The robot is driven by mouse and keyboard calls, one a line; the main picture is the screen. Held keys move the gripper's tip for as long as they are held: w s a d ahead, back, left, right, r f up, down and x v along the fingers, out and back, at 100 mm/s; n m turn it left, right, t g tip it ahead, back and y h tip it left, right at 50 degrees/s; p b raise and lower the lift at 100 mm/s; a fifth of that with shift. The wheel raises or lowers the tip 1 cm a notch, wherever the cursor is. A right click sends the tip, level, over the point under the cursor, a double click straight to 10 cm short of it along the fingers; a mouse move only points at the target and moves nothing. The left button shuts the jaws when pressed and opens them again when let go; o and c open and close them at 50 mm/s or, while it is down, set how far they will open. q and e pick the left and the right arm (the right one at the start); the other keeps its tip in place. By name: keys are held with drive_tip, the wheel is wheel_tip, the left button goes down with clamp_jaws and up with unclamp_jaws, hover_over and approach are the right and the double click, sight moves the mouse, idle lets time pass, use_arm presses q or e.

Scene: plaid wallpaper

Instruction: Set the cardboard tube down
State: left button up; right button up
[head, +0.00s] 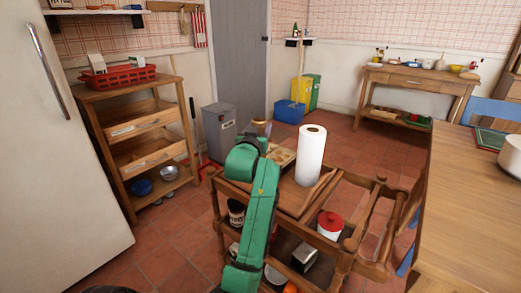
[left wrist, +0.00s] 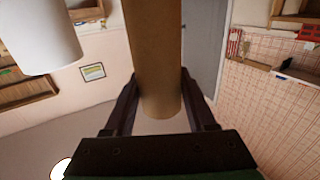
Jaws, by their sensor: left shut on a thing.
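The cardboard tube (left wrist: 158,55) is a plain brown cylinder in the middle of the left wrist view. The two dark fingers of my left gripper (left wrist: 160,88) are closed on its sides near its rounded end; its other end runs out of the picture. In the head view my green left arm reaches over the wooden cart (head: 330,178) and largely hides the gripper. A small brownish shape (head: 261,127) shows past the arm's far end; I cannot tell if it is the tube. My right gripper is not in view.
A white paper roll (head: 312,155) stands upright on the cart, beside my left arm. A red-lidded container (head: 330,224) and several tins are on the lower shelf. A wooden table (head: 470,215) is at right, a grey bin (head: 219,130) behind the cart. Floor is clear toward the back.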

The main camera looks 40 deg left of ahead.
use_arm(q)
wheel_tip(320, 180, down, 5)
drive_tip(key=shift+b, duration=0.5)
drive_tip(key=o, duration=1.3)
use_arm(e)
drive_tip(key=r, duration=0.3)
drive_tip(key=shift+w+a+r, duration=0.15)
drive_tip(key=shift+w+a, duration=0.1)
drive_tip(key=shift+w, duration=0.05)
use_arm(q)
drive_tip(key=shift+r, duration=0.15)
